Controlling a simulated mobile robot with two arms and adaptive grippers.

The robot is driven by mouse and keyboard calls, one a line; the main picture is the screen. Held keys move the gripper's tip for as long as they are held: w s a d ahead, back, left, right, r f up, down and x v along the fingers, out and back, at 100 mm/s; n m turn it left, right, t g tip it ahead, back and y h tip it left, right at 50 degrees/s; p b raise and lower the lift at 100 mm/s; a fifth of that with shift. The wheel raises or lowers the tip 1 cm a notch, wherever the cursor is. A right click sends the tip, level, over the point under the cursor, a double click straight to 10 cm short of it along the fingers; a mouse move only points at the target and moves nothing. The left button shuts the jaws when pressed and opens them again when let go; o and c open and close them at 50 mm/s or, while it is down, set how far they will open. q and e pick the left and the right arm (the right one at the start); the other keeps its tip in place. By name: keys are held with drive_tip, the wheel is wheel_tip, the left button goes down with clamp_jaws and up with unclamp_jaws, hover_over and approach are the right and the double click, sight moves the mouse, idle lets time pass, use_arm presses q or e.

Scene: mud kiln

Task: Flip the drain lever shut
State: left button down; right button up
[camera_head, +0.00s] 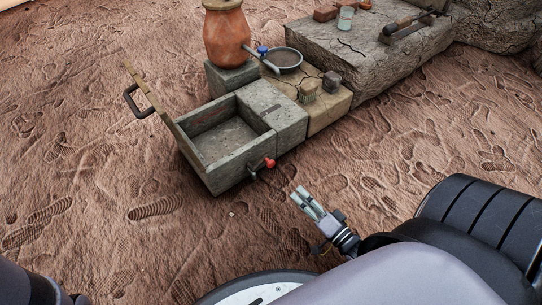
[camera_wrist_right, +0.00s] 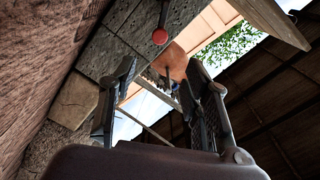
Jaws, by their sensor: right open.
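The drain lever (camera_head: 268,163) has a red knob and sticks out from the front of a grey stone basin (camera_head: 269,132) in the head view. The red knob of the lever also shows in the right wrist view (camera_wrist_right: 159,36), beyond and between the fingers near the top. My right gripper (camera_head: 302,197) is open and empty, below and to the right of the lever and apart from it. Its two fingers stand wide apart in the wrist view (camera_wrist_right: 161,72). My left gripper is not in view.
A wooden board with a black handle (camera_head: 132,102) stands raised at the basin's left end. A clay pot (camera_head: 227,38) with a blue-handled tap (camera_head: 262,50) and a round pan (camera_head: 284,60) are behind. A stone bench (camera_head: 340,42) holds tools. Bare ground surrounds the basin's front.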

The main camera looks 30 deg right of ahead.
sight(272, 165)
drive_tip(key=w+b, duration=0.2)
drive_tip(key=w, duration=0.3)
drive_tip(key=w+b, duration=0.3)
drive_tip(key=w, duration=0.2)
drive_tip(key=w+a+b, duration=0.1)
drive_tip(key=w+b, duration=0.1)
drive_tip(key=w, duration=0.3)
drive_tip(key=shift+a+f+b, duration=0.1)
drive_tip(key=shift+b, duration=0.2)
drive_tip(key=shift+w, duration=0.55)
drive_tip(key=shift+c, duration=0.4)
clamp_jaws()
